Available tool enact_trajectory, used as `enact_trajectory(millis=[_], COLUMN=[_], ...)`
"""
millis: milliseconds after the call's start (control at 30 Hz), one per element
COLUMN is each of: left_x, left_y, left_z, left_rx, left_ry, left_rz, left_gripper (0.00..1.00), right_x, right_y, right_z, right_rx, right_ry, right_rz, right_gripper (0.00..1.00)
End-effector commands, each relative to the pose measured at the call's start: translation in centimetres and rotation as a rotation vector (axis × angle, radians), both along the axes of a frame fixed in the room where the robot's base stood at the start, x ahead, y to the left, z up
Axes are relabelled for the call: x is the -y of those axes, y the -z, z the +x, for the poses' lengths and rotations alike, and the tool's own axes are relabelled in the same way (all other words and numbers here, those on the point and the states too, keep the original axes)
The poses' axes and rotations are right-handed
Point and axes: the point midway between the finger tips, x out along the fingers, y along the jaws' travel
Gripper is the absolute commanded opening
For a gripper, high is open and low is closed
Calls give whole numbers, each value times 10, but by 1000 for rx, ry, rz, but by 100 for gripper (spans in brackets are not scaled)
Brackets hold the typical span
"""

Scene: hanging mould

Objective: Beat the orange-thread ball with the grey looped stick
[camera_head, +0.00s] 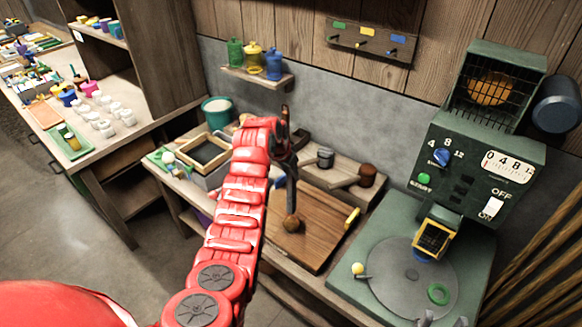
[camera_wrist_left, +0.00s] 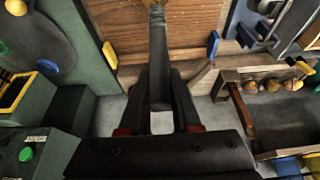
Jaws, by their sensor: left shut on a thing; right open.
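My left gripper (camera_head: 288,165) is above the wooden board, its dark fingers pointing down. In the left wrist view it is shut on the grey stick (camera_wrist_left: 158,65), which runs away from the jaws to the top edge. The stick's loop is not clear in either view. A small brown-orange ball (camera_head: 292,224) shows on or just above the wooden board (camera_head: 315,235), below the fingers. I cannot tell whether the stick touches it or whether this is the thread ball. Another round orange thing (camera_head: 490,89) sits behind a dark grille at the upper right.
A green machine (camera_head: 470,170) with dials stands right, with a grey turntable (camera_head: 410,275) and green ring (camera_head: 438,293). Grey and brown cups (camera_head: 325,157) stand behind the board. Coloured jars (camera_head: 253,57) sit on a wall shelf. A crowded bench (camera_head: 100,160) stands left.

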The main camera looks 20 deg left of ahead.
Motion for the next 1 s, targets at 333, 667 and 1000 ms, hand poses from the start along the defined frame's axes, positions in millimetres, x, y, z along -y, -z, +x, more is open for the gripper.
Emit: enact_trajectory(millis=[333, 667, 1000], left_x=[0, 1, 1], left_y=[6, 37, 0], left_z=[0, -1, 0], left_rx=[0, -2, 4], left_ry=[0, 0, 1], left_rz=[0, 0, 0], left_gripper=[0, 0, 0], right_x=[0, 0, 0], right_y=[5, 22, 29], right_z=[0, 0, 0], right_rx=[0, 0, 0], right_ry=[0, 0, 0], right_rz=[0, 0, 0], right_gripper=[50, 50, 50])
